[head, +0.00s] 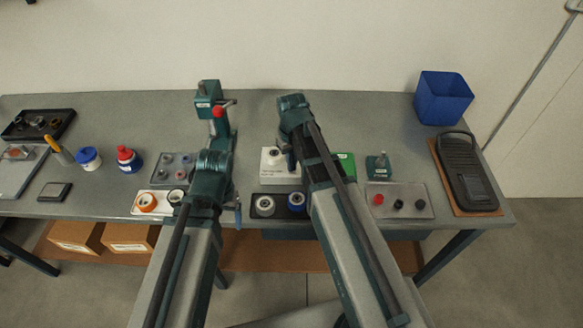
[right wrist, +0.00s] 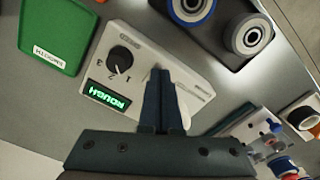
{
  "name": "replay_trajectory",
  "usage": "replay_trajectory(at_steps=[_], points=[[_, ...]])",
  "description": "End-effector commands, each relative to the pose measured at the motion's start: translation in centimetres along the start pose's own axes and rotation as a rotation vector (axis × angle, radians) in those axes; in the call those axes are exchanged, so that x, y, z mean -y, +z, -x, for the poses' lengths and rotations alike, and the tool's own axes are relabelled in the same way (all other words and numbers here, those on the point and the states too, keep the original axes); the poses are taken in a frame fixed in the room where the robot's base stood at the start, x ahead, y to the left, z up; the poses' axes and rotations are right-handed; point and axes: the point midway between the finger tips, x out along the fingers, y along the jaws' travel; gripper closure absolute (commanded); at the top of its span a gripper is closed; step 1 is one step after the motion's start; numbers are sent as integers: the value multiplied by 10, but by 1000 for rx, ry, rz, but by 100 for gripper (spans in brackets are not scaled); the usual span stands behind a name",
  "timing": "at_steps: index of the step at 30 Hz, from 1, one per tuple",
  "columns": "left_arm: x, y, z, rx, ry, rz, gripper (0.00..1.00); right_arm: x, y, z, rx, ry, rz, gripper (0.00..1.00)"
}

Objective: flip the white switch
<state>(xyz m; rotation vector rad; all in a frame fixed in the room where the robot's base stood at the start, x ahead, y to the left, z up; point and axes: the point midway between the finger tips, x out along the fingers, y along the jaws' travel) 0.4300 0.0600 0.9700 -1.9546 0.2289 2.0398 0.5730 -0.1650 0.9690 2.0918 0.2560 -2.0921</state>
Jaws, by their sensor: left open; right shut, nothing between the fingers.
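A white control box (right wrist: 135,65) with a black dial (right wrist: 120,59) and a lit green display (right wrist: 108,96) lies under my right gripper in the right wrist view. It also shows in the head view as a white box (head: 270,174), partly covered by my right arm. My right gripper (right wrist: 159,72) is shut and empty, its fingertips over the middle of the box face. The fingers hide part of that face, and I cannot clearly make out the white switch. Whether the tips touch it I cannot tell. My left gripper (head: 238,214) is open near the table's front edge, mostly hidden by its arm.
A dark block with white and blue rollers (right wrist: 249,36) lies beside the box, and a green piece (right wrist: 54,35) on its other side. A teal stand with a red knob (head: 207,100) is behind my left arm. A blue bin (head: 443,98) stands at the back right.

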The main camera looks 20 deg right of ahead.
Motion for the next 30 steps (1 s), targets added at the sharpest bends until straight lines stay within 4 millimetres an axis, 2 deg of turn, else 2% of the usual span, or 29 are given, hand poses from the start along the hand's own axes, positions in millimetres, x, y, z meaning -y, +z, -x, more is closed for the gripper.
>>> replay_trajectory(at_steps=[8, 13, 30], points=[[0, 0, -5, 0, 0, 0, 17, 0, 0, -5, 0, 0, 0, 100], [0, 0, -1, 0, 0, 1, 17, 0, 0, -1, 0, 0, 0, 100], [4, 2, 41, 0, 0, -1, 17, 0, 0, 41, 0, 0, 0, 100]])
